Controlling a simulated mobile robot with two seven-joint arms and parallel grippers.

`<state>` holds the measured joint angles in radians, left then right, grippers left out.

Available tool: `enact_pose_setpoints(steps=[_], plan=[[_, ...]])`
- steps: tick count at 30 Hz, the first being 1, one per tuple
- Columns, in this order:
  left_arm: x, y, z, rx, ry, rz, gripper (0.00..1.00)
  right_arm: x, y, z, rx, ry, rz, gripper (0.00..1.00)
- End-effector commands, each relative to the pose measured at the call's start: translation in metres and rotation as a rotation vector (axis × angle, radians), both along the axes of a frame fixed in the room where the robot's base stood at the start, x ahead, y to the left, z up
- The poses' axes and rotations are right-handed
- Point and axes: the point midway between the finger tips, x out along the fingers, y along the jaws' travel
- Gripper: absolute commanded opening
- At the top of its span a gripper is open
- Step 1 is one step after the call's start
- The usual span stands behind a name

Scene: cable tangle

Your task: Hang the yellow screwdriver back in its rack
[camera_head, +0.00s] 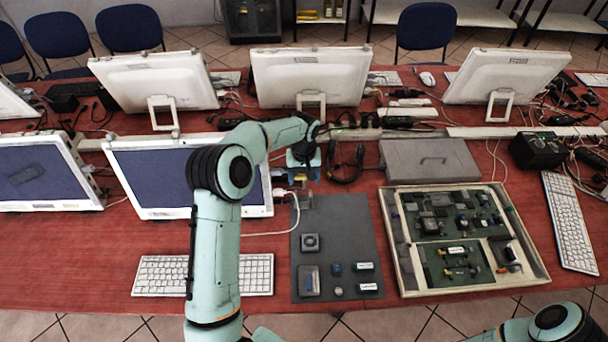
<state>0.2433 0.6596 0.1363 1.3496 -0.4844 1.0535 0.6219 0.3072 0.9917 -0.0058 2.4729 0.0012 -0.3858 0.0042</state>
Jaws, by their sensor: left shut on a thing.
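My left gripper (302,172) is beyond the far edge of the grey mat, close to the right side of a monitor. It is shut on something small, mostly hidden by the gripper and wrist. A small yellow patch beside the fingers looks like part of the yellow screwdriver (283,172); its shaft and tip cannot be made out. I cannot clearly make out the rack. My right arm shows only at the bottom right corner, and its gripper is out of the frame.
The grey mat (336,230) holds several small parts. An open tray (401,276) with circuit boards stands to its right, with a grey case (430,160) behind. Dark cables (346,172) lie just right of my left gripper. Monitors and a keyboard (160,275) stand left.

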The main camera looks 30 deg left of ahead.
Motion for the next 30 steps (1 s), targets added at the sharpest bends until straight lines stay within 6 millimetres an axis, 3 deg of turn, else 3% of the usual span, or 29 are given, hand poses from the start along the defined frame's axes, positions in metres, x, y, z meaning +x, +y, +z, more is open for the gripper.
enact_pose_setpoints(steps=[15,30], plan=[[-0.002,0.000,-0.055,0.000,0.002,-0.001,0.36,-0.024,0.000,-0.022,0.000,0.028,0.000,0.43],[-0.001,0.000,-0.073,0.000,0.000,-0.001,0.36,-0.028,0.000,-0.026,0.000,0.032,0.000,0.43]])
